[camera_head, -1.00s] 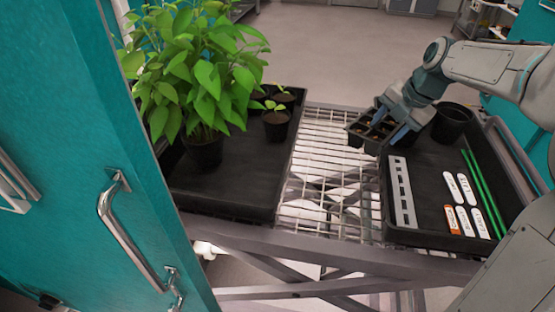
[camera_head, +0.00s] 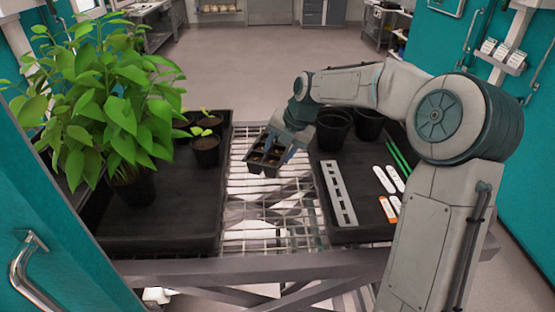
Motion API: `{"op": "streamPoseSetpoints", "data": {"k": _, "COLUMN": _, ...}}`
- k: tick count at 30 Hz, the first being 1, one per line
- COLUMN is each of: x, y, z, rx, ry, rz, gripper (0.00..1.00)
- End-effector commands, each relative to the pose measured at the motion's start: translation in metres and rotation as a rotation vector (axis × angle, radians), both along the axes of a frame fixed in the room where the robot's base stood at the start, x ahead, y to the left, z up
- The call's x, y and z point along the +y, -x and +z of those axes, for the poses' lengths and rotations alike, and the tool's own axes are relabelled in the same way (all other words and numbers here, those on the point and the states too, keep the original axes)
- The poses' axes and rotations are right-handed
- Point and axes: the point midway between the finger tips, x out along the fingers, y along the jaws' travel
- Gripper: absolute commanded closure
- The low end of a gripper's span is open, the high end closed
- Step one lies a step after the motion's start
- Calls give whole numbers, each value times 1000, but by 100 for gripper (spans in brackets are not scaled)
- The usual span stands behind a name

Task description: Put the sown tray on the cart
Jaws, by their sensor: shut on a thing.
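The sown tray (camera_head: 262,163) is a small black tray with several brown-filled cells. My gripper (camera_head: 283,152) is shut on its right side. The tray is over the wire-mesh top of the cart (camera_head: 262,205), in the gap between two large black trays. I cannot tell whether it touches the mesh or hangs just above it. The gripper's fingers partly cover the tray's right edge.
The left black tray (camera_head: 175,218) holds a big leafy plant (camera_head: 105,105) and small potted seedlings (camera_head: 205,148). The right black tray (camera_head: 330,232) holds empty pots (camera_head: 332,128), a grey strip (camera_head: 337,192), labels (camera_head: 384,180) and green sticks (camera_head: 399,160). Bare mesh lies in front of the sown tray.

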Motion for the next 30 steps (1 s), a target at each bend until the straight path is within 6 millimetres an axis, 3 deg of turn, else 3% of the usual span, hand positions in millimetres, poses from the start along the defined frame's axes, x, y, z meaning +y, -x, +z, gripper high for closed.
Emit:
{"op": "streamPoseSetpoints", "data": {"k": 12, "x": 3, "y": -1, "z": -41, "rx": -1, "ry": 0, "rz": -1, "gripper": 100}}
{"op": "streamPoseSetpoints", "data": {"k": 23, "x": 3, "y": -2, "z": -46, "rx": -1, "ry": 1, "rz": -2, "gripper": 100}}
{"op": "streamPoseSetpoints", "data": {"k": 24, "x": 3, "y": -1, "z": -45, "rx": -1, "ry": 0, "rz": -1, "gripper": 44}}
{"op": "streamPoseSetpoints", "data": {"k": 26, "x": 3, "y": -1, "z": -45, "rx": -1, "ry": 0, "rz": -1, "gripper": 30}}
{"op": "streamPoseSetpoints", "data": {"k": 30, "x": 3, "y": -1, "z": -45, "rx": -1, "ry": 0, "rz": -1, "gripper": 30}}
